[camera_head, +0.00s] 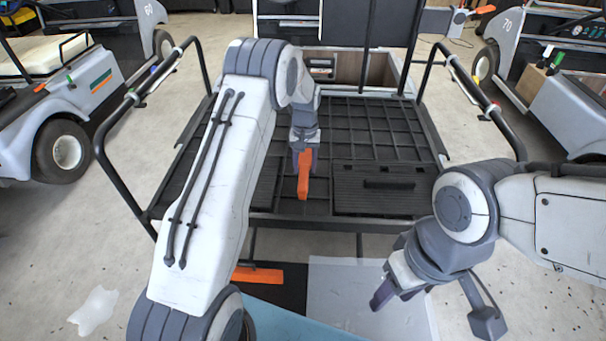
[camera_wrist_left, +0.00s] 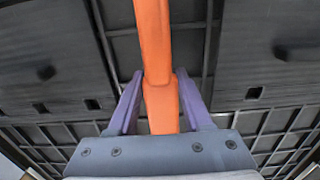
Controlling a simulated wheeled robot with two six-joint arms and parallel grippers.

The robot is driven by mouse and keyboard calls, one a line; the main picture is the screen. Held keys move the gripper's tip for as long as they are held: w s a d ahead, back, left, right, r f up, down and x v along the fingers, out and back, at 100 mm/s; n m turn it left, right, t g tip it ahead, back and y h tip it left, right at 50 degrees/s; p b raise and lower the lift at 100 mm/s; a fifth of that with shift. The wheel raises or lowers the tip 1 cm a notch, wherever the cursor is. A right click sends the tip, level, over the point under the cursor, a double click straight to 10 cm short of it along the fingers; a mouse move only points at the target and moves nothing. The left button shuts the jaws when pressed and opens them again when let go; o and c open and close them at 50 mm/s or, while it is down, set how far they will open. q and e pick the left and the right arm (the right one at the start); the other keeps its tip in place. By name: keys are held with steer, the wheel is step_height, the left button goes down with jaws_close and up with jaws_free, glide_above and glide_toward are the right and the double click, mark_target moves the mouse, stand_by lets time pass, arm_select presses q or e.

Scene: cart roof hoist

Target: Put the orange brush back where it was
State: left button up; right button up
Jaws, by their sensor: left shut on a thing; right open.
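The orange brush (camera_head: 303,183) is held in my left gripper (camera_head: 305,163) over the dark slatted rack of the cart (camera_head: 370,130). Its orange body hangs down between the purple fingers. In the left wrist view, the orange brush (camera_wrist_left: 158,95) runs up between the two purple fingers (camera_wrist_left: 160,105), which are shut on it. I cannot tell whether its lower end touches the rack. Any bristles are not visible. My right gripper (camera_head: 392,296) is open and empty, to the right and in front of the rack, over a pale floor mat.
A closed black lidded panel with a handle (camera_head: 388,183) lies at the rack's front right. Black side rails (camera_head: 107,140) flank the rack. An orange strip (camera_head: 258,275) lies on a black area below its front edge. Other carts stand left and right.

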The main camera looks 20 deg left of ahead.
arm_select(q)
steer(key=shift+a+f, duration=0.3)
steer(key=shift+f, duration=2)
steer(key=o, duration=1.2)
